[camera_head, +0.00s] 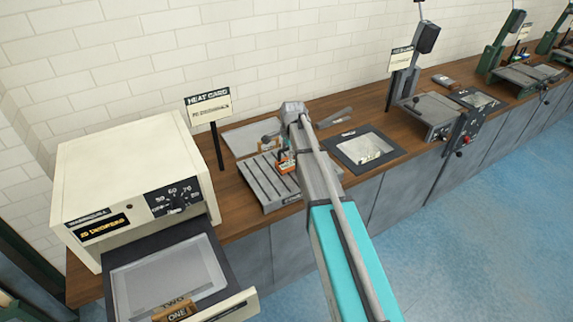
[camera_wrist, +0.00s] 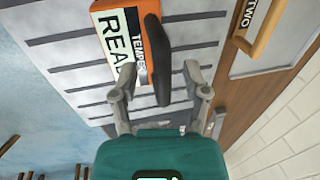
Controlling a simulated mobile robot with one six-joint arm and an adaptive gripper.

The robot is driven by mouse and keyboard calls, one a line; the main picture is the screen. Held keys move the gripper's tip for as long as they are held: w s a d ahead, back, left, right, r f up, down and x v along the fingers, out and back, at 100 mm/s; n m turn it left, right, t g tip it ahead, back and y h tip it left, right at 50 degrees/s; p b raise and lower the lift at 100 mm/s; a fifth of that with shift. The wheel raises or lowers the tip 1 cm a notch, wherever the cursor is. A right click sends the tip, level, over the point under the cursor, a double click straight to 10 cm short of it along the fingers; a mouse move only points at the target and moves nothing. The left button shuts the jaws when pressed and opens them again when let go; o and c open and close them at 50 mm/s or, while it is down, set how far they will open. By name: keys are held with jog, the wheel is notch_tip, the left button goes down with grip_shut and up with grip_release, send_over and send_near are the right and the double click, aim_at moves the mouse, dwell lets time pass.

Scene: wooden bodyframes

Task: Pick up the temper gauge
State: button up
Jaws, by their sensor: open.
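The temper gauge (camera_wrist: 140,45) is an orange block with a white label, partly readable as "TEMPER" and "REA", and a dark grip. It lies on a grey slotted plate (camera_wrist: 80,75) in the wrist view. In the head view the orange gauge (camera_head: 287,166) sits on the same slotted plate (camera_head: 262,188), partly covered by my arm. My gripper (camera_wrist: 160,74) is open, its two fingers spread with the gauge's dark grip reaching between them. I cannot tell whether the fingers touch it.
A wooden tag marked "TWO" (camera_wrist: 262,25) lies beside the plate. A cream oven (camera_head: 120,185) with an open drawer (camera_head: 235,300) stands at left. A sign post (camera_head: 215,145) stands near the plate. A dark-framed panel (camera_head: 388,136) lies on the bench to the right.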

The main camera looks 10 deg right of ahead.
aim_at(290, 167)
jog(key=shift+c, duration=0.3)
grip_shut()
dwell(0.5)
notch_tip(290, 167, up, 3)
jog(key=p, duration=0.2)
jog(key=shift+f+p, duration=0.2)
jog(key=shift+p, duration=0.15)
jog(key=s+r+p, duration=1)
jog(key=s, duration=0.4)
jog(key=shift+d+r, duration=0.15)
jog(key=shift+r, duration=0.05)
jog(key=shift+f, duration=0.1)
